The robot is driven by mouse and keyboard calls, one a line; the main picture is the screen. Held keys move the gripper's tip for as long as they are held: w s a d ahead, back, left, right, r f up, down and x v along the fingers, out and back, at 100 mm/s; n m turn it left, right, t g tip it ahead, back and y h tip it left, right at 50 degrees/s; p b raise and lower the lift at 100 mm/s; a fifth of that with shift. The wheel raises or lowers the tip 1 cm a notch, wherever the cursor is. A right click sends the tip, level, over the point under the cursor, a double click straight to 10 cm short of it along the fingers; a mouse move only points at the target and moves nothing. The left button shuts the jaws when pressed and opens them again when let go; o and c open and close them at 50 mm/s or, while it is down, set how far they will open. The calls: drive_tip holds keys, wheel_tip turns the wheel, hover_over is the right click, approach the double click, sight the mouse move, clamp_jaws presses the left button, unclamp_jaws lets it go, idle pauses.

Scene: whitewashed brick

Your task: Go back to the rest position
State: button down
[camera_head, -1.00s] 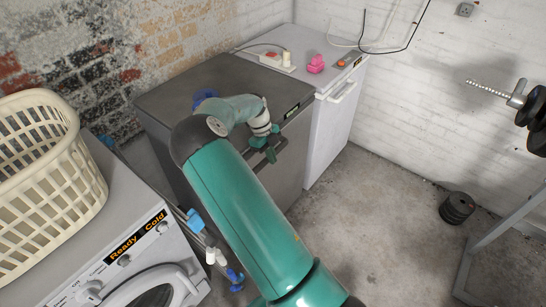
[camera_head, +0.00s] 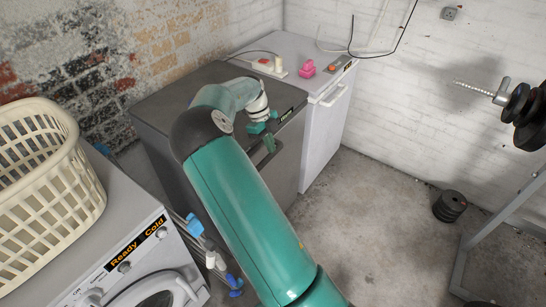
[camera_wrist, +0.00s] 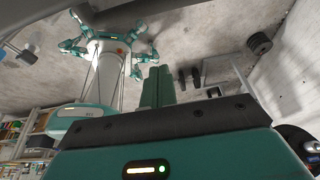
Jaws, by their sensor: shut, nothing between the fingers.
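My gripper (camera_head: 268,146) is at the end of my bent green arm, by the front upper edge of the dark grey cabinet (camera_head: 165,105) in the head view. In the wrist view my gripper's two green fingers (camera_wrist: 158,86) stand together, shut with nothing between them. My own body and legs show in the wrist view, beyond the fingers. My arm hides part of the cabinet's top and front.
A cream laundry basket (camera_head: 45,185) stands on a washing machine (camera_head: 125,245) at the left. A white cabinet (camera_head: 325,130) with a pink object (camera_head: 307,68) stands behind. Weight plates (camera_head: 449,206) lie on the floor near a barbell rack (camera_head: 500,220).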

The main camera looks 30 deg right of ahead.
drive_tip(key=shift+v, duration=1.1)
drive_tip(key=s+a+r+n+t+y, duration=0.35)
drive_tip(key=s+a+r+n, duration=0.65)
drive_tip(key=s+r+n, duration=0.45)
drive_tip(key=s+a+r+n+t+h, duration=0.1)
drive_tip(key=s+a+r+n+t, duration=0.1)
drive_tip(key=s+a+n, duration=0.3)
drive_tip(key=s+a+r+n+t+h, duration=0.1)
drive_tip(key=s+a+r+n+t, duration=0.2)
drive_tip(key=s+n, duration=0.7)
drive_tip(key=shift+s+a+r+n+t, duration=0.3)
drive_tip(key=shift+a+r+n, duration=0.25)
drive_tip(key=shift+a+n, duration=0.35)
